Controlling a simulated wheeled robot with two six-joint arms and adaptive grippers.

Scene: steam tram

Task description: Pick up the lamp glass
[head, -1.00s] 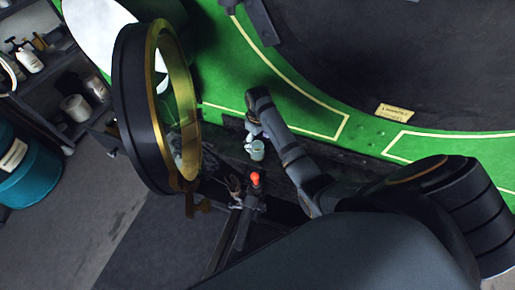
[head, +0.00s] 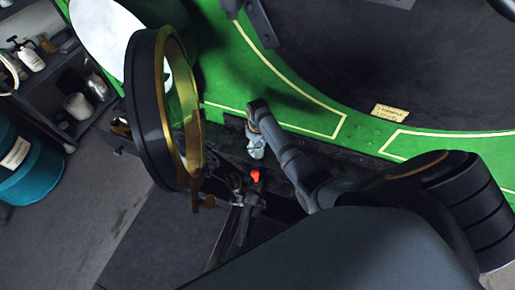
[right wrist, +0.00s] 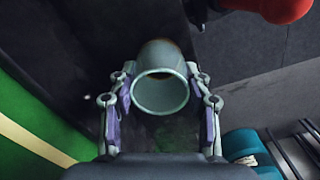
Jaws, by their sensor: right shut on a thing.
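The lamp glass (right wrist: 160,59) is a pale grey-green, open-ended tube with a bulged body. In the right wrist view it sits between the two fingers of my right gripper (right wrist: 160,101), its round open rim facing the camera. The fingers are shut on it, one on each side. In the head view the right gripper (head: 256,139) is over the dark ledge beside the green panel, and the small pale glass (head: 257,153) shows at its tip, partly hidden by the fingers. My left gripper is not in view.
A large black ring with a brass rim (head: 191,110) stands close left of the gripper. A red knob (head: 255,176) is just below the glass. The green panel (head: 225,65) lies behind. A shelf and a teal drum (head: 30,175) are at the far left.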

